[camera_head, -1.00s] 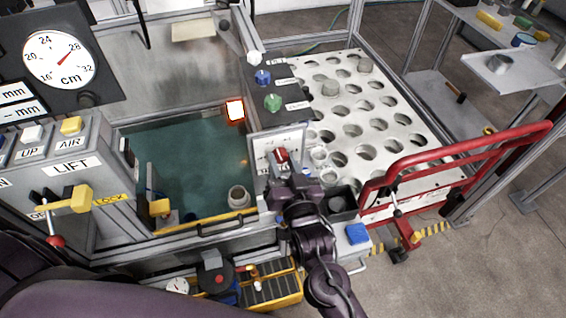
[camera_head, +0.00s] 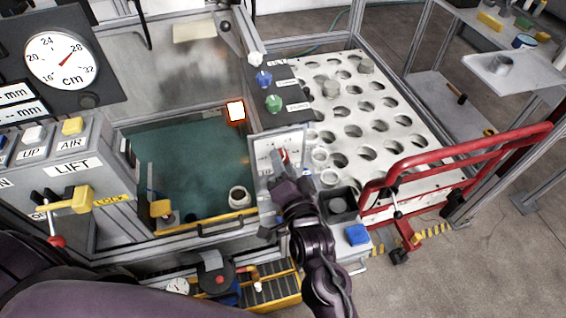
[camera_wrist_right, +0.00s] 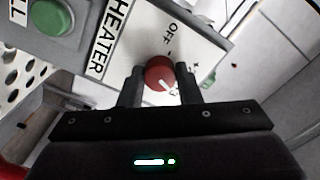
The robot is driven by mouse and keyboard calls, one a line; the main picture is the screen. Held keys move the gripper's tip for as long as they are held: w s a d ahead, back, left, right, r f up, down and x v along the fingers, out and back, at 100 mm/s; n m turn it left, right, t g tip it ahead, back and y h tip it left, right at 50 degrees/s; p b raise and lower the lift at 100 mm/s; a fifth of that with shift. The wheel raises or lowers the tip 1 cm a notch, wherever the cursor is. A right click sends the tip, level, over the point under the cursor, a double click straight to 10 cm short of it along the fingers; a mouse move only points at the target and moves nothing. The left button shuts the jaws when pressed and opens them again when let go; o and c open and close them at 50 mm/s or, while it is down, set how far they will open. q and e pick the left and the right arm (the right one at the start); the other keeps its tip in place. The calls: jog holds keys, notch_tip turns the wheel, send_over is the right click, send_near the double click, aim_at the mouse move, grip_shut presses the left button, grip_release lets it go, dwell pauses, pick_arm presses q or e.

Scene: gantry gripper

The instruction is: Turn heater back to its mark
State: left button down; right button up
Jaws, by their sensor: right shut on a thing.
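The heater knob is a round red dial (camera_wrist_right: 160,75) with a white pointer line, on a white panel marked HEATER (camera_wrist_right: 114,38) and OFF. In the right wrist view the pointer is on the knob's lower side, away from OFF. My right gripper (camera_wrist_right: 160,84) has one finger on each side of the knob and is shut on it. In the head view the red knob (camera_head: 283,156) shows just above my right gripper (camera_head: 286,172), which partly covers the panel (camera_head: 268,148). Marks near the pointer are small and hard to read. My left gripper is out of view.
A green button (camera_head: 273,102) and a blue one (camera_head: 264,79) sit behind the panel. The water tank (camera_head: 190,170) lies to the left, with a lit orange lamp (camera_head: 236,112). A perforated table (camera_head: 345,110) and a red rail (camera_head: 455,155) are to the right.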

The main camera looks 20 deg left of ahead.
dwell(0.4)
jog(key=o, duration=1)
jog(key=shift+c, duration=0.2)
pick_arm(q)
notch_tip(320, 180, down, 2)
jog(key=shift+b, duration=1)
pick_arm(e)
jog(key=v, duration=0.7)
jog(key=shift+s+d, duration=0.2)
jog(key=shift+s, duration=0.15)
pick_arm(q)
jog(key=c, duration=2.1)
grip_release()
